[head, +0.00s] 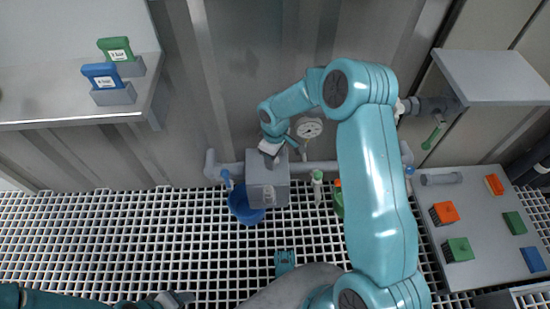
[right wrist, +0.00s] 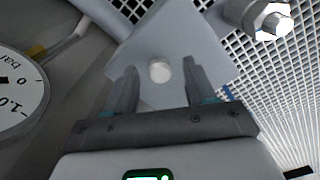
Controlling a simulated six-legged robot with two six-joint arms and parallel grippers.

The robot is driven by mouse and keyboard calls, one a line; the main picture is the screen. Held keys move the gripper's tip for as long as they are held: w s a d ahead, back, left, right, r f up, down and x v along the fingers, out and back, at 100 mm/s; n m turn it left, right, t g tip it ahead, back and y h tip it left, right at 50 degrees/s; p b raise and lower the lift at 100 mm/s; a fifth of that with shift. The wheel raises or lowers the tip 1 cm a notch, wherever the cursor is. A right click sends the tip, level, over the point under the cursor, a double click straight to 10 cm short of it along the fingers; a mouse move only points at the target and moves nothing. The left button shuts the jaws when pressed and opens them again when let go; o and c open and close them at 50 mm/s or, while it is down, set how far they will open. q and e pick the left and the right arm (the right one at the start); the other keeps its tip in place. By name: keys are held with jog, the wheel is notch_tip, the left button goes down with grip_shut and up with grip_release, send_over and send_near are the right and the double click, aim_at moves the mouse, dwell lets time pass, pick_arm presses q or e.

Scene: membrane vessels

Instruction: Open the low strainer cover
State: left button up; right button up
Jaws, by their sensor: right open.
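The low strainer is a grey box (head: 268,188) on the pipe near the wall, just above the grating. Its flat grey cover shows in the right wrist view (right wrist: 175,35), with a round pale knob (right wrist: 159,71) on it. My right gripper (head: 271,149) is at the top of the box in the head view. In the right wrist view its two fingers (right wrist: 160,85) are open, one on each side of the knob with gaps. The box's inside is hidden. My left gripper (head: 177,299) is low at the bottom edge, far from the box; its jaws are unclear.
A blue bucket (head: 244,207) hangs or stands just below the box. A pressure gauge (head: 309,128) is close to my right wrist. A green-handled valve (head: 317,186) stands right of the box. A grey table (head: 480,225) with coloured blocks is at right, a shelf (head: 80,115) at left.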

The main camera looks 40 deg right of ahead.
jog(key=shift+c, duration=0.3)
grip_shut()
